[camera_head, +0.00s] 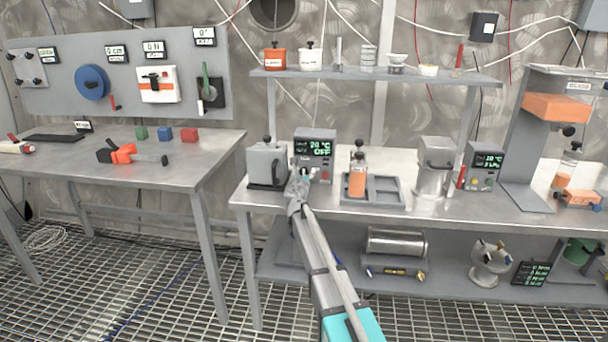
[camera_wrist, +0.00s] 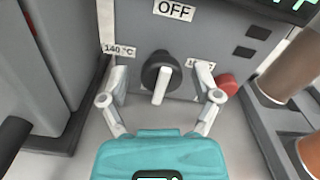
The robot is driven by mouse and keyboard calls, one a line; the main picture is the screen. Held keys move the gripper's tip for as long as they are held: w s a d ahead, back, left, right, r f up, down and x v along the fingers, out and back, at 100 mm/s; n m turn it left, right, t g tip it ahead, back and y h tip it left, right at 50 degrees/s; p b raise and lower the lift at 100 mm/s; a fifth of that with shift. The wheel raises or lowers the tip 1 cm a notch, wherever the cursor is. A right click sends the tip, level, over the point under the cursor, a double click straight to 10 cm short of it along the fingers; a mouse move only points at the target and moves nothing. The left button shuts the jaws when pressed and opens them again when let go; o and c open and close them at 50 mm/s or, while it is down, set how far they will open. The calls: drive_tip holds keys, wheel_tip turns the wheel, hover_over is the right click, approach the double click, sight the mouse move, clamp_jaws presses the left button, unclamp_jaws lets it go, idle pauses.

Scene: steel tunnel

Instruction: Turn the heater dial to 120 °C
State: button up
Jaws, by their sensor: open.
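The heater control box (camera_head: 315,148) stands on the steel bench beside a grey lidded vessel; its display reads about 20 °C and OFF. In the wrist view the heater dial (camera_wrist: 163,78) is a round black knob with a white pointer bar tilted slightly off vertical. A 140 °C label (camera_wrist: 119,50) is at its left; another label (camera_wrist: 201,64) at its right is partly hidden by a finger. My gripper (camera_wrist: 162,86) is open, one finger on each side of the dial, with visible gaps. In the head view my gripper (camera_head: 300,184) hides the dial.
A red button (camera_wrist: 228,84) is close to the right finger. The grey lidded vessel (camera_head: 267,163) stands close on the left. A shelf (camera_head: 375,75) runs above.

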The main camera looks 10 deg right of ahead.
clamp_jaws()
idle(0.5)
drive_tip(key=shift+m, duration=0.4)
drive_tip(key=m, duration=0.5)
drive_tip(key=shift+w+a, duration=0.1)
drive_tip(key=m, duration=0.6)
drive_tip(key=shift+w+a+r+m, duration=0.1)
drive_tip(key=shift+a+m, duration=0.05)
drive_tip(key=shift+m, duration=0.25)
drive_tip(key=m, duration=0.6)
drive_tip(key=shift+r, duration=0.1)
drive_tip(key=m, duration=0.6)
drive_tip(key=shift+r+p, duration=0.1)
drive_tip(key=shift+p, duration=0.2)
